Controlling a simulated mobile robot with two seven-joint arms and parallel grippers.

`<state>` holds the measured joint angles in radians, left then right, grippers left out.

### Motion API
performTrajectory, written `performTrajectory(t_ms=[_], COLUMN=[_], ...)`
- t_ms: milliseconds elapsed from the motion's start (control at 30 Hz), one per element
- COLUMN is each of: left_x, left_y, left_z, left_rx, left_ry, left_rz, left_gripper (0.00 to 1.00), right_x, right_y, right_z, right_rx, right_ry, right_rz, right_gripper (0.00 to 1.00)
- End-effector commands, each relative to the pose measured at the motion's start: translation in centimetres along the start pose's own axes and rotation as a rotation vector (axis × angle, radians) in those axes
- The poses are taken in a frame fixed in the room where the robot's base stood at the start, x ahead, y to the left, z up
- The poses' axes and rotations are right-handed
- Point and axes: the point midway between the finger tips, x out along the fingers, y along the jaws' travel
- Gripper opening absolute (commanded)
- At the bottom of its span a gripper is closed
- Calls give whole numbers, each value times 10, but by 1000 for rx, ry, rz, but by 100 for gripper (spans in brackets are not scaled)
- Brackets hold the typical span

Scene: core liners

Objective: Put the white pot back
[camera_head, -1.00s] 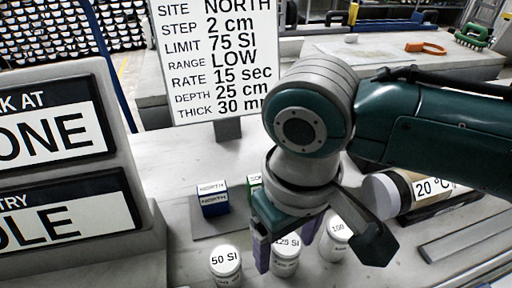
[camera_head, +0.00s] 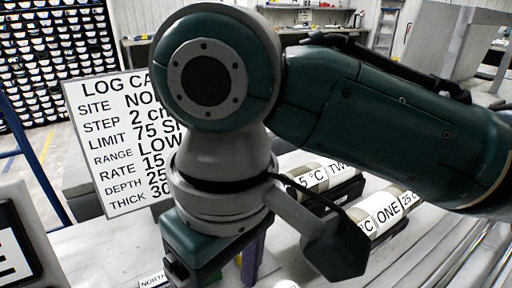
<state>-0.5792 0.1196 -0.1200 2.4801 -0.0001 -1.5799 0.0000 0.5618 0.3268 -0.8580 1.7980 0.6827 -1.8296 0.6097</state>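My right gripper (camera_head: 228,270) hangs down at the bottom centre, its arm coming in from the right. A purple finger shows, but the fingertips are cut off by the bottom edge, so I cannot tell whether it is open or holds anything. A sliver of something white (camera_head: 287,285), perhaps a pot lid, shows at the bottom edge right of the gripper; its label cannot be read. No whole white pot is in view. My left gripper is not in view.
A log card sign (camera_head: 112,140) stands behind my arm, partly hidden. Labelled core cylinders (camera_head: 385,212) lie in dark holders at the right. A block marked NORTH (camera_head: 152,280) is at the bottom edge. A panel (camera_head: 15,240) stands at the left.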

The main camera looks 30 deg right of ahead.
Motion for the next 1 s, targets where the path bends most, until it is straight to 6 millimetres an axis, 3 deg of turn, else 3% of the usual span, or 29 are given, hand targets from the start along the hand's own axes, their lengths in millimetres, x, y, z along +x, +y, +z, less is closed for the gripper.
performTrajectory(t_ms=[100, 233, 600, 733, 1000], left_x=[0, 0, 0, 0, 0], left_y=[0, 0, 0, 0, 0], left_z=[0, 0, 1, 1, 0], left_rx=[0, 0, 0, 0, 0], left_ry=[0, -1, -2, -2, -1], left_rz=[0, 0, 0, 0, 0], left_gripper=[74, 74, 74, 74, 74], right_x=[12, 16, 15, 12, 12], right_y=[-26, -28, 54, 64, 64], right_z=[18, 39, 131, 142, 142], right_rx=[-26, 9, 159, 164, 163], right_ry=[74, 193, 277, 269, 269], right_rz=[-108, -161, 82, 122, 123], right_gripper=[78, 78, 78, 78, 78])
